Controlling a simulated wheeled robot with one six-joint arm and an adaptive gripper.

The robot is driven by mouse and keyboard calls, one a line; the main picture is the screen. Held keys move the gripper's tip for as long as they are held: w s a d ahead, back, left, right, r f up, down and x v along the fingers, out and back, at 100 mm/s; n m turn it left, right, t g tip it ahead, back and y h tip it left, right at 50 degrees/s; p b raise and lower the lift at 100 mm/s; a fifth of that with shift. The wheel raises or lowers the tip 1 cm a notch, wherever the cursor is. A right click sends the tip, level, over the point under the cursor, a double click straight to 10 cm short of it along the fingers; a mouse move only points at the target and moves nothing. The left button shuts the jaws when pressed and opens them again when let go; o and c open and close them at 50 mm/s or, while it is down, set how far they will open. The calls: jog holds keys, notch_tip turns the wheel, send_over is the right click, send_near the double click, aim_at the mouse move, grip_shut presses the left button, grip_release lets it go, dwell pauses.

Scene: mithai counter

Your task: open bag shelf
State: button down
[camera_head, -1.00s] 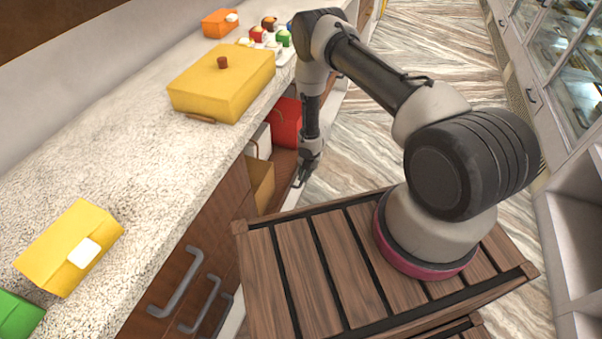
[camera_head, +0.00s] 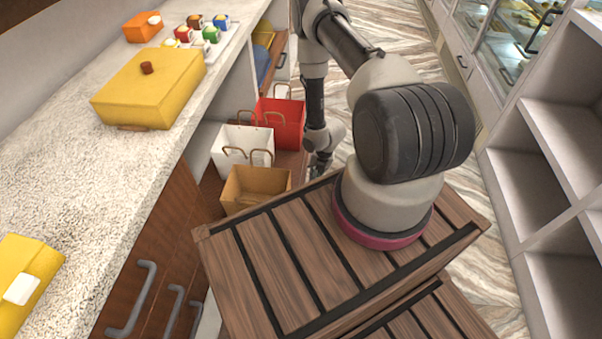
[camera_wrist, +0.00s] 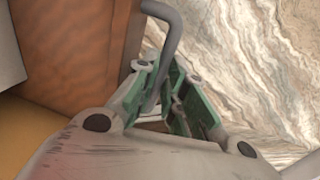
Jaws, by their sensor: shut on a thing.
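The bag shelf (camera_head: 210,190) is a brown wooden pull-out under the counter, standing out from the cabinet. It bears a red bag (camera_head: 280,120), a white bag (camera_head: 240,150) and a tan bag (camera_head: 255,185). My gripper (camera_head: 318,170) is low at the shelf's outer side, partly hidden behind my own deck in the head view. In the wrist view my gripper (camera_wrist: 170,95) has its green-padded fingers closed around the grey bar handle (camera_wrist: 170,45) on the shelf's wooden front (camera_wrist: 75,45).
The stone counter (camera_head: 90,170) bears a large yellow box (camera_head: 150,90), an orange box (camera_head: 142,28) and several small coloured boxes. Handled drawers (camera_head: 150,280) are at lower left. Open shelves (camera_head: 560,190) stand at right. The marble floor (camera_head: 400,45) between is clear.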

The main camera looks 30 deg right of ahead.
jog(key=shift+s+d, duration=0.8)
jog(key=shift+d, duration=0.35)
jog(key=c, duration=1.5)
grip_release()
jog(key=shift+r, duration=0.1)
jog(key=r, duration=0.4)
jog(key=s+d+r, duration=0.1)
jog(key=r, duration=0.6)
jog(key=shift+s+d+r, duration=0.15)
jog(key=shift+d+r, duration=0.2)
jog(key=shift+d, duration=0.05)
